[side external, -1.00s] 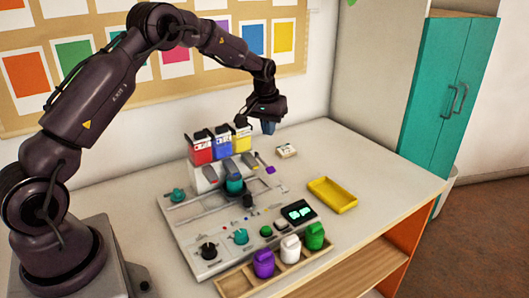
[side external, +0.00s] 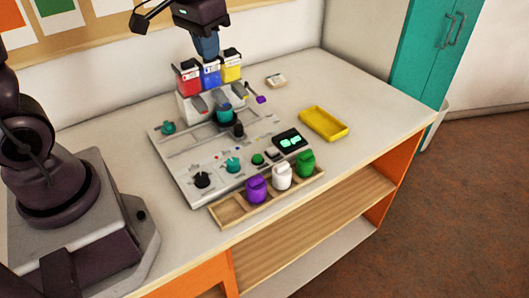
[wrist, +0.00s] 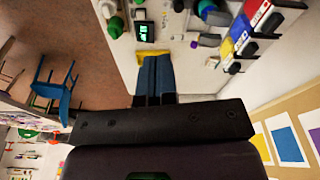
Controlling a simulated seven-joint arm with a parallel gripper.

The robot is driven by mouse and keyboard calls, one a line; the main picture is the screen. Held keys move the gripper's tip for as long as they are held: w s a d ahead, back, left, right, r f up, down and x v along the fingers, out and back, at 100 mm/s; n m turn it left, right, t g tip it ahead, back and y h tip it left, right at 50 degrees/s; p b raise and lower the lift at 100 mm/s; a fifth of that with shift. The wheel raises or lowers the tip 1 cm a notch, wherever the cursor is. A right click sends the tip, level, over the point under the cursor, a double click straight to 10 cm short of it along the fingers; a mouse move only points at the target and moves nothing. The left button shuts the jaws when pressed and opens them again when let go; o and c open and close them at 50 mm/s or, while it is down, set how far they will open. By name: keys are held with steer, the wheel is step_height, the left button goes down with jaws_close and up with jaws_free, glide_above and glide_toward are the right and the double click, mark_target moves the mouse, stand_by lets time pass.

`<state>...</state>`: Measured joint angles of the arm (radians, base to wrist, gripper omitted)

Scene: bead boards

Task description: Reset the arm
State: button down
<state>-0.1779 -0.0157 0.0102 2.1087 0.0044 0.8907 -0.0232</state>
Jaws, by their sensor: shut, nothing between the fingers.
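My gripper (side external: 207,50) hangs in the air in the side external view, in front of the wall and above the bead board (side external: 180,185). Its blue fingers point down and appear near the tops of the red, blue and yellow containers (side external: 210,75); I cannot tell the gap. In the wrist view the two blue fingers (wrist: 156,75) are together with nothing between them. Most of my arm's upper part is outside the side external view.
The board carries teal knobs (side external: 233,165) and a dark display (side external: 289,140). A wooden tray (side external: 228,211) at the front holds purple, white and green jars. A yellow tray (side external: 324,123) lies to the right, with clear table around it. A teal cabinet (side external: 425,55) stands beyond.

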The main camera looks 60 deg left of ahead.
steer(key=s+d+r+m+t, duration=0.1)
steer(key=s+d+r+t, duration=0.1)
steer(key=s, duration=0.4)
steer(key=s+d+r+m+t, duration=0.1)
steer(key=s+d+r, duration=0.2)
steer(key=s, duration=0.3)
steer(key=shift+d+r+t, duration=0.25)
steer(key=shift+d+t, duration=0.15)
steer(key=shift+d, duration=0.15)
stand_by(1.0)
